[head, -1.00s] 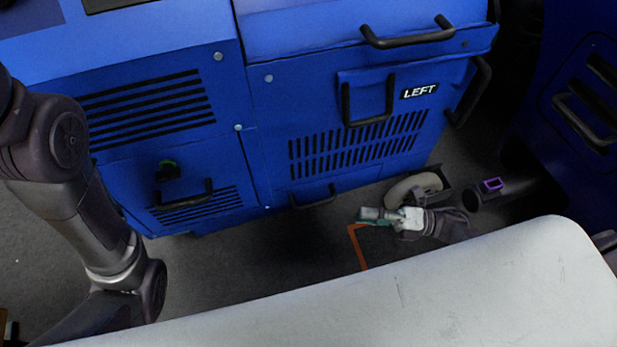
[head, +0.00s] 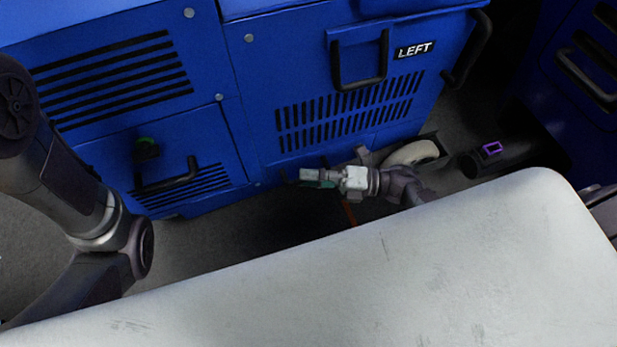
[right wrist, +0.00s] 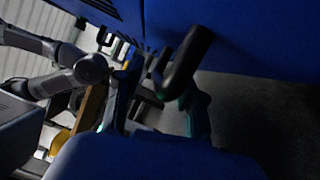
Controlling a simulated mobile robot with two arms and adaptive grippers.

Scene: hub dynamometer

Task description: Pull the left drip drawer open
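The blue cabinet front marked LEFT (head: 415,50) fills the upper middle of the head view. A low black handle (head: 286,178) sits at its bottom edge, mostly hidden behind my right gripper. My right gripper (head: 308,177) is beside this handle, close to the floor. In the right wrist view, a black handle bar (right wrist: 185,65) stands between the fingers of my right gripper (right wrist: 160,105), which are apart. Whether a finger touches the bar is unclear. My left arm shows at the left of the head view, but its gripper is out of frame.
Another handle (head: 168,177) and a green-black knob (head: 146,149) are on the lower left panel. A larger handle (head: 360,78) is above, by the label. A pale wheel (head: 412,153) and a dark tube with a purple bracket (head: 492,148) lie right of my gripper.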

